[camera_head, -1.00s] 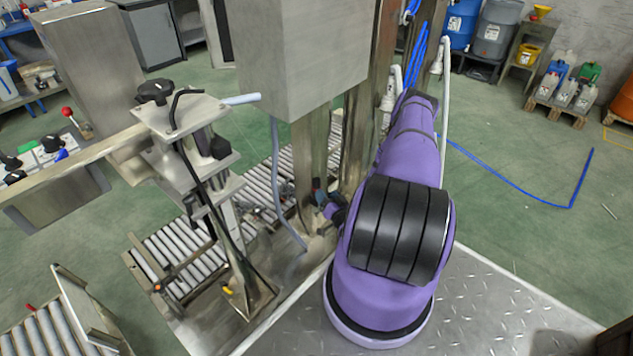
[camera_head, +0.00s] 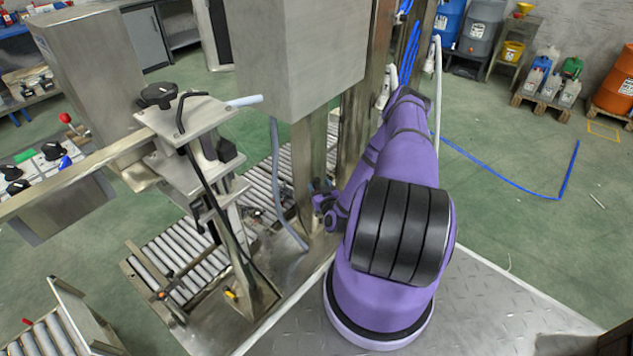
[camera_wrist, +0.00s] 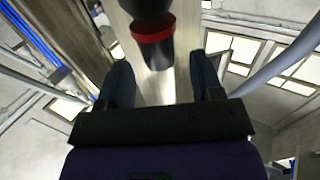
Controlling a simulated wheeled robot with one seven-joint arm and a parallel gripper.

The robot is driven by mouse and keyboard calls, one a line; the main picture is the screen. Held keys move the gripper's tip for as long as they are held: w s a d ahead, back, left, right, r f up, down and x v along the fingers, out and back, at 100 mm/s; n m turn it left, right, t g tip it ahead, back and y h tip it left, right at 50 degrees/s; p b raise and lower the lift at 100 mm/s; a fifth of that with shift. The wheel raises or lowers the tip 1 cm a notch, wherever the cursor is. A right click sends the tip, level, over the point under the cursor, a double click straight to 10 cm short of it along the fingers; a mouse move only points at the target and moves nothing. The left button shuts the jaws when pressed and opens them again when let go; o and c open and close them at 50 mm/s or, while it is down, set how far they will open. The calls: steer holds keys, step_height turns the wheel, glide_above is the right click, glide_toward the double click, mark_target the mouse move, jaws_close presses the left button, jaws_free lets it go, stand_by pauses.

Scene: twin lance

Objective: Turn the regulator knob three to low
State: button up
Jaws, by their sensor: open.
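A black cylindrical knob (camera_wrist: 153,50) with a red ring hangs in the upper middle of the wrist view, in front of a metal post. It looks like a regulator knob, but no number or setting mark can be read. My gripper (camera_wrist: 162,82) is open, with one dark finger on each side below the knob. The knob appears beyond the fingertips, and nothing is seen held. In the head view my gripper (camera_head: 322,203) is small and partly hidden by my purple arm, beside the steel post under the grey box. The regulator cannot be made out clearly there.
The steel cabinet (camera_head: 300,60) hangs above my gripper. A grey hose (camera_head: 279,180) runs down left of the post. A clamp stand (camera_head: 190,130) and roller conveyor (camera_head: 180,255) stand to the left. A panel with several black knobs (camera_head: 52,151) is at the far left.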

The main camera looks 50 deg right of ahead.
mark_target(319, 183)
steer(key=shift+x, duration=1.6)
steer(key=c, duration=0.9)
steer(key=shift+n+t+y, duration=0.9)
steer(key=shift+n+y, duration=0.7)
steer(key=shift+y, duration=0.7)
steer(key=o, duration=0.9)
steer(key=v, duration=1.1)
